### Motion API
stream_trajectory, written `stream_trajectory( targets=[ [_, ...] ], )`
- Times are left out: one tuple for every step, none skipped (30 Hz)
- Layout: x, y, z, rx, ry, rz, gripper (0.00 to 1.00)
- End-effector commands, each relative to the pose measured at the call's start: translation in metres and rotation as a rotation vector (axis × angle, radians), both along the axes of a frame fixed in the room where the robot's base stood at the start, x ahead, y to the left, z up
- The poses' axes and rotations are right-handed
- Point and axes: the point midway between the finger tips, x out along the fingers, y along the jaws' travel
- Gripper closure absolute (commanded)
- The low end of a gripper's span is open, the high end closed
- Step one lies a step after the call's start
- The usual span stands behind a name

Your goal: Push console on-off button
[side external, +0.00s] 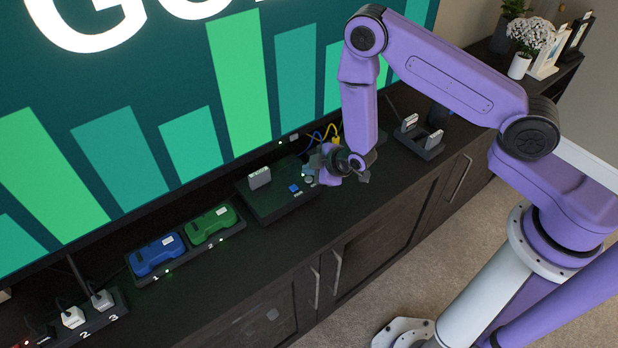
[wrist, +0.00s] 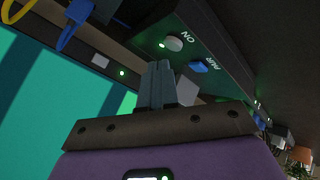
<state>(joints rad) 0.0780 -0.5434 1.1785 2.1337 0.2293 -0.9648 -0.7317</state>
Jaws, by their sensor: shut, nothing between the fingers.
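The console is a flat black box (side external: 278,208) on the cabinet below the TV; its black top also shows in the wrist view (wrist: 222,48). A grey round button (wrist: 174,43) marked "ON" sits on it beside a lit green light (wrist: 162,45). A blue button (wrist: 198,66), with lettering that looks like "PAIR", is next to it and also shows in the side view (side external: 294,188). My gripper (wrist: 157,66) is shut and empty. In the side view it is at the console's right end, partly hidden by my wrist. In the wrist view its tips appear just below the grey button; contact cannot be told.
A grey cartridge (side external: 259,177) stands up from the console. Blue (side external: 157,254) and green (side external: 211,224) controllers lie in a dock to the left. Blue (wrist: 70,32) and yellow (wrist: 18,10) cables run behind the console. The TV screen (side external: 150,120) rises close behind.

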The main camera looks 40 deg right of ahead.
Motion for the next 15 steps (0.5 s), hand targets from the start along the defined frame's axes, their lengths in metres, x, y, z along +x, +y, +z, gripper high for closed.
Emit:
stream_trajectory(
  targets=[
    [0.000,0.000,0.001,0.000,0.000,0.000,1.00],
    [0.000,0.000,0.002,0.000,0.000,0.000,1.00],
    [0.000,0.000,0.002,0.000,0.000,0.000,1.00],
    [0.000,0.000,0.002,0.000,0.000,0.000,1.00],
    [0.000,0.000,0.002,0.000,0.000,0.000,1.00],
    [0.000,0.000,0.002,0.000,0.000,0.000,1.00],
    [0.000,0.000,0.002,0.000,0.000,0.000,1.00],
    [0.000,0.000,0.002,0.000,0.000,0.000,1.00],
    [0.000,0.000,0.002,0.000,0.000,0.000,1.00],
    [0.000,0.000,0.003,0.000,-0.001,0.000,1.00],
    [0.000,0.000,0.004,0.000,-0.001,0.000,1.00],
    [0.000,0.000,0.006,0.000,-0.001,0.000,1.00],
    [0.000,0.000,0.008,0.000,-0.001,0.000,1.00],
    [0.000,0.000,0.011,0.001,-0.002,0.001,1.00],
    [0.001,0.000,0.015,0.001,-0.003,-0.001,1.00]
  ],
)
